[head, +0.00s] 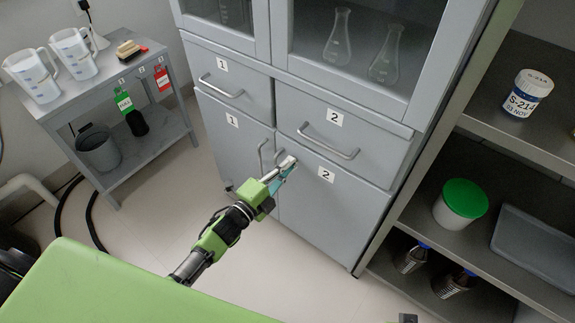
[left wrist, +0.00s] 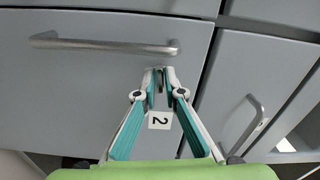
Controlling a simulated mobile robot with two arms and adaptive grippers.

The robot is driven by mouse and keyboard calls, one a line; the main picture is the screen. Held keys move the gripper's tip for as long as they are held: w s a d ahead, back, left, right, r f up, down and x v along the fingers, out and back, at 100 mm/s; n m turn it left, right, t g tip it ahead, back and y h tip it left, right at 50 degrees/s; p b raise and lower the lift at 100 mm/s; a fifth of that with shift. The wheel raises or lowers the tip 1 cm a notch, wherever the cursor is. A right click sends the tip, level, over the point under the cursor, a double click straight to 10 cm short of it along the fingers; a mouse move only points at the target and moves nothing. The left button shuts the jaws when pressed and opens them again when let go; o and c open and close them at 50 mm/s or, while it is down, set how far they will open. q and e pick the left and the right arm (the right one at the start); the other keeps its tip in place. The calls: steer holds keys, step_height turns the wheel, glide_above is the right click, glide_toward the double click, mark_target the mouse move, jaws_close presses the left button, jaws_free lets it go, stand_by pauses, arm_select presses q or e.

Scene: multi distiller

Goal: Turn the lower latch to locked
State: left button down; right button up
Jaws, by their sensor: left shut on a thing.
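My left gripper (head: 290,163) reaches the upper part of the lower grey cabinet door marked 2 (head: 325,205). In the left wrist view its fingertips (left wrist: 160,76) are closed together in front of this door, beside the label 2 (left wrist: 159,120). Whatever is between them is too small and covered to make out. The door's bar handle (left wrist: 105,45) is apart from the fingertips in that view. I cannot pick out a latch with certainty.
Drawer 2's handle (head: 328,141) is just above the gripper. Door 1 (head: 232,140) adjoins on the left. An open shelf unit (head: 385,240) stands close at the right. A side table (head: 85,88) with jugs is at the left. Floor is free before the cabinet.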

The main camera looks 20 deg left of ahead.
arm_select(q)
steer(key=shift+n+p, duration=1.95)
steer(key=shift+n, duration=6.05)
arm_select(e)
steer(key=s+f+g, duration=0.1)
steer(key=s+f, duration=0.5)
steer(key=f, duration=0.6)
steer(key=shift+s+d+f, duration=0.2)
steer(key=shift+d+f, duration=0.1)
steer(key=shift+d, duration=0.1)
arm_select(q)
steer(key=c, duration=2.1)
jaws_free()
steer(key=shift+c, duration=0.2)
arm_select(e)
steer(key=shift+f, duration=0.1)
steer(key=shift+s, duration=0.1)
